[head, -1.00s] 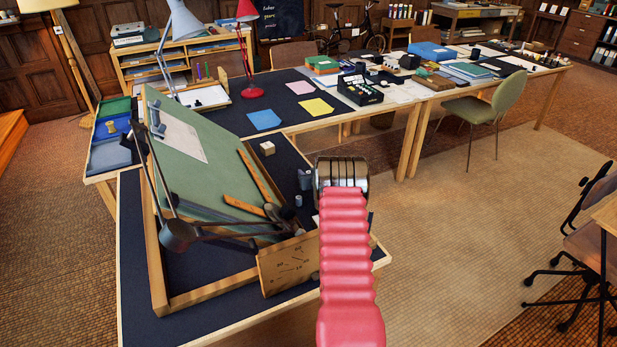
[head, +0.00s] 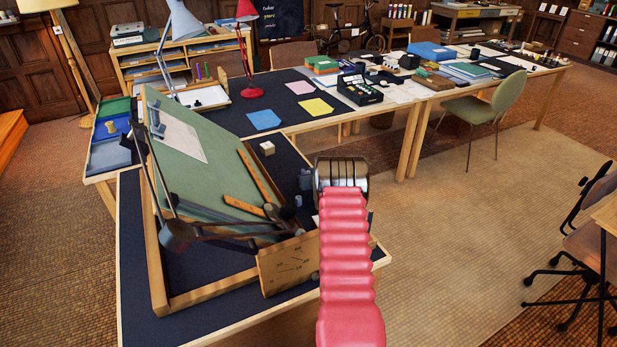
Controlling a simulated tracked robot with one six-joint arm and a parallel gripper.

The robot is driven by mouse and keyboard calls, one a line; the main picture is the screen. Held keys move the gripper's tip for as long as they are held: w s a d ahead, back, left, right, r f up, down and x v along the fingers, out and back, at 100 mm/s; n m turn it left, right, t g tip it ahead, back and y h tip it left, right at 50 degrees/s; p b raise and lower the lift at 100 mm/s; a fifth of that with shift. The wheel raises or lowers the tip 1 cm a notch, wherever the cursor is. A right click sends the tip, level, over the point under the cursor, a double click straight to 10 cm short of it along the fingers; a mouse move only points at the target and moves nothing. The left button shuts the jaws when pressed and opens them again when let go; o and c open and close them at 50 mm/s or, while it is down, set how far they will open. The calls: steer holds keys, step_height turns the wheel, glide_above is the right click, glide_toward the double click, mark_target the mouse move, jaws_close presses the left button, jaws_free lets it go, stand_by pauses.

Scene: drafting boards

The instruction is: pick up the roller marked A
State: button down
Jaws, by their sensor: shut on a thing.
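My gripper (head: 341,172) is at the end of my red ribbed arm, above the right part of the near drafting table (head: 205,326). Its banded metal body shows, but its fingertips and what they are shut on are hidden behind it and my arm. A small grey-blue cylinder (head: 305,180) stands just left of my gripper. A smaller grey one (head: 298,201) is below it, beside the tilted green board (head: 200,180). I cannot read a letter A on either, so I cannot tell which roller is marked A.
A wooden panel (head: 288,264) stands at the table's front, left of my arm. A small pale block (head: 267,148) lies behind. A long table with papers and a red lamp (head: 251,91) runs along the back.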

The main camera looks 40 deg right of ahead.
steer(key=shift+r, duration=0.15)
step_height(320, 180, up, 18)
stand_by(0.7)
steer(key=shift+a+f, duration=0.1)
steer(key=shift+f, duration=0.1)
stand_by(0.5)
